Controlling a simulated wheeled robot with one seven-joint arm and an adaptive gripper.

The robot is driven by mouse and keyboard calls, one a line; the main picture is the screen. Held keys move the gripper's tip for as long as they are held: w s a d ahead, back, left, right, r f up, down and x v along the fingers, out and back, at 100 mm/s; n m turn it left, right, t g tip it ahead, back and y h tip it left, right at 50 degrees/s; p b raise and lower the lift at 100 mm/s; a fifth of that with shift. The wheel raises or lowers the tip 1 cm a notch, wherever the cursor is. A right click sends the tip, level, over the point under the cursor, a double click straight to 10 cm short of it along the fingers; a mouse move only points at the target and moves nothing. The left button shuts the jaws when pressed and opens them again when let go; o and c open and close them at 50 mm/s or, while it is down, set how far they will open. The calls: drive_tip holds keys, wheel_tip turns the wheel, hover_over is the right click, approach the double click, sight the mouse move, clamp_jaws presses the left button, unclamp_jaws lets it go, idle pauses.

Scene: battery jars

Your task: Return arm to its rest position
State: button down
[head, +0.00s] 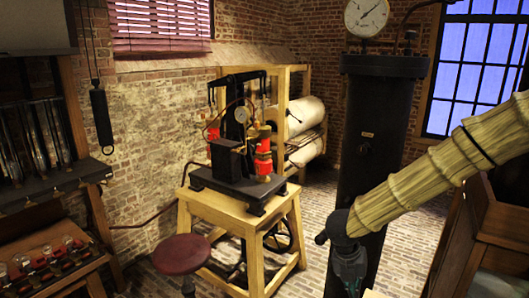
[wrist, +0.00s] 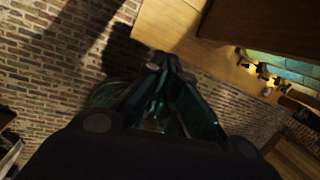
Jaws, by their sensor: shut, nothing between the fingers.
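My arm (head: 430,165), in a pale ribbed cover, reaches in from the right edge of the head view and slopes down to the left. My gripper (head: 350,285) hangs at its end, pointing down, near the bottom of the head view and in front of the dark column. In the wrist view my gripper (wrist: 160,65) shows dark green fingers that come together at the tips. It is shut and empty. In the head view the fingertips are cut off by the bottom edge.
A tall black column (head: 375,130) with a gauge stands behind my gripper. A wooden cabinet (head: 490,230) is at the right, under my arm. A wooden stand (head: 240,225) bears a black and red machine (head: 245,150). A round red stool (head: 182,253) stands in front. Brick floor (head: 415,235) shows between column and cabinet.

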drive_tip(key=s+d+f+n+t+b, duration=0.1)
drive_tip(key=s+f+n+b, duration=0.3)
drive_tip(key=f+n, duration=0.85)
drive_tip(key=s+d+f+n+t+b, duration=0.15)
drive_tip(key=s+f+n, duration=0.65)
drive_tip(key=f, duration=0.8)
drive_tip(key=s+a+f+n+g+y+b, duration=0.1)
drive_tip(key=s+a+f+n+b, duration=0.1)
drive_tip(key=s+f+n, duration=0.5)
drive_tip(key=s+a+f+n+g+y+b, duration=0.2)
drive_tip(key=s+f+n+b, duration=0.2)
drive_tip(key=s+f+n, duration=0.4)
drive_tip(key=s+n, duration=0.5)
drive_tip(key=s, duration=0.2)
drive_tip(key=shift+a+y, duration=0.25)
drive_tip(key=shift+y, duration=0.05)
drive_tip(key=shift+s, duration=0.15)
